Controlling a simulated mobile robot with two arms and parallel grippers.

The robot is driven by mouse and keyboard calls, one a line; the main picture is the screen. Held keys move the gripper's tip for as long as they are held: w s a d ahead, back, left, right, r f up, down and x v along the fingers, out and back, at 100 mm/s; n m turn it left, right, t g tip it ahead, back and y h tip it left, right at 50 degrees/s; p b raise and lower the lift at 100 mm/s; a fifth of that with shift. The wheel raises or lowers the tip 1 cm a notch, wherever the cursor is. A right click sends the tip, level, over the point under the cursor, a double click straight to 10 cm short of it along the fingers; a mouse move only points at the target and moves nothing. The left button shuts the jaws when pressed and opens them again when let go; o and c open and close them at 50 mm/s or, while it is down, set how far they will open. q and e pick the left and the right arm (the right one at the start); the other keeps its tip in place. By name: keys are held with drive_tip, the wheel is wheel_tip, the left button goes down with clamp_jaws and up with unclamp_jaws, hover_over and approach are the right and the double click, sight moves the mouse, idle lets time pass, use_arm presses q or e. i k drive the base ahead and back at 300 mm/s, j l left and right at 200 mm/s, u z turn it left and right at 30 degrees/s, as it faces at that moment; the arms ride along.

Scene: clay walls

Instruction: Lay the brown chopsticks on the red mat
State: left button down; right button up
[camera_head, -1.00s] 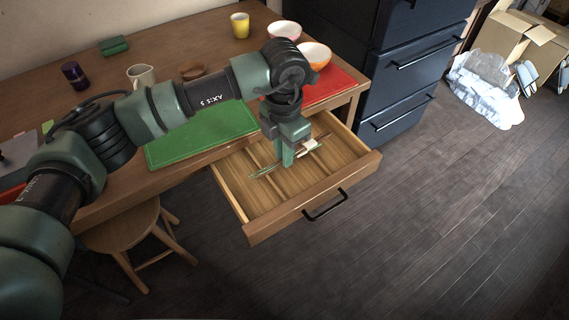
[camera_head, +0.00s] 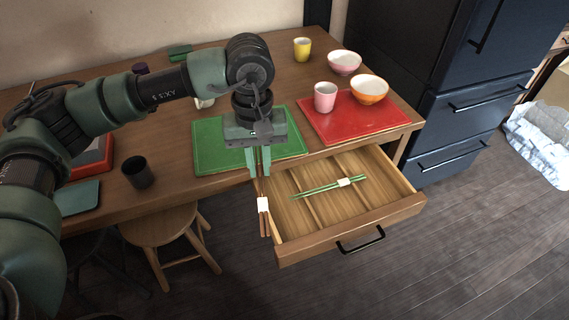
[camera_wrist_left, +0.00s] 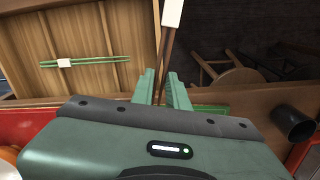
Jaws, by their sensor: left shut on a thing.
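My left gripper (camera_head: 260,172) is shut on the brown chopsticks (camera_head: 264,226). They hang steeply down from its fingers with a white band around them, over the drawer's left side. In the left wrist view the chopsticks (camera_wrist_left: 166,52) run up from between the fingers (camera_wrist_left: 161,88). The red mat (camera_head: 345,130) lies on the table to the right of the gripper, behind the drawer. A pink cup (camera_head: 325,97) and an orange bowl (camera_head: 369,89) stand on it; its front part is bare. My right gripper is not in view.
The open drawer (camera_head: 380,216) holds banded green chopsticks (camera_head: 325,188). A green mat (camera_head: 210,150) lies behind my gripper. A pink bowl (camera_head: 344,62) and yellow cup (camera_head: 302,49) stand farther back. A dark cup (camera_head: 138,172) stands left; a stool (camera_head: 160,228) is below.

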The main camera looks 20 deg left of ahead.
sight(367, 126)
drive_tip(key=i+j+z, duration=0.25)
drive_tip(key=z, duration=0.15)
drive_tip(key=i+j+z, duration=0.2)
drive_tip(key=j+z, duration=0.15)
drive_tip(key=i+j+z, duration=0.15)
drive_tip(key=j+z, duration=0.25)
